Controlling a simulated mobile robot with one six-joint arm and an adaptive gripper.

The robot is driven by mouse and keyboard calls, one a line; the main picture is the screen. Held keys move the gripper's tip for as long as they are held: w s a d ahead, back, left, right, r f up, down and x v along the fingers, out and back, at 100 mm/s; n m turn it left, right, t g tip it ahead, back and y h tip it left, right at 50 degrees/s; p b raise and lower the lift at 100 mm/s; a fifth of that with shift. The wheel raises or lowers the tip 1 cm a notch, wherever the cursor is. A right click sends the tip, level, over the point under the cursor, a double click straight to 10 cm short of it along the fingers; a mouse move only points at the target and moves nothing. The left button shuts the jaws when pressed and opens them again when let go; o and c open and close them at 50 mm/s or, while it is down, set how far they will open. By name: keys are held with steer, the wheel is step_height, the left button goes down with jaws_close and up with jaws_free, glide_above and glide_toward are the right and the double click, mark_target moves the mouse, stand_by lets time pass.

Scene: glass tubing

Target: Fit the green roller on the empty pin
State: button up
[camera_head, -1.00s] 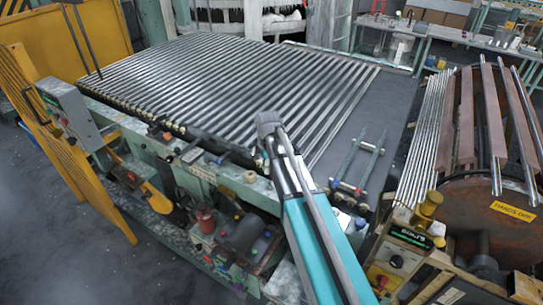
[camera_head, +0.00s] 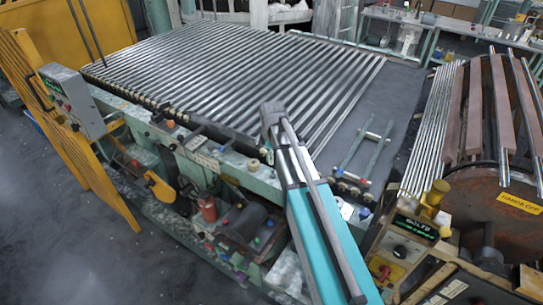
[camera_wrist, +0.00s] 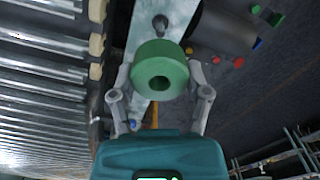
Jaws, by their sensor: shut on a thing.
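The green roller (camera_wrist: 160,55) is a short thick cylinder with a dark round hole facing the wrist camera. My gripper (camera_wrist: 160,72) is shut on it, one finger at each side. In the wrist view a dark pin or stub (camera_wrist: 160,22) shows just beyond the roller, on a pale rail (camera_wrist: 145,30). I cannot tell whether this stub is the empty pin. In the head view my arm's end is over the machine's front edge, and the fingers and roller are hidden.
Cream rollers (camera_wrist: 96,45) line the bed of metal tubes (camera_wrist: 45,70) at left in the wrist view. A dark cylinder (camera_wrist: 225,30) and coloured knobs lie right of the rail. In the head view a ladder-like frame (camera_head: 366,150) lies right of my arm.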

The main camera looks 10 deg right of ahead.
mark_target(273, 171)
steer(key=shift+f+b, duration=1.7)
steer(key=shift+f, duration=0.3)
steer(key=shift+f+b, duration=2.4)
stand_by(0.8)
steer(key=o, duration=1.1)
steer(key=shift+r, duration=0.1)
steer(key=shift+o, duration=0.2)
steer(key=shift+r, duration=0.15)
step_height(273, 171, up, 10)
steer(key=p, duration=1)
steer(key=shift+p, duration=0.3)
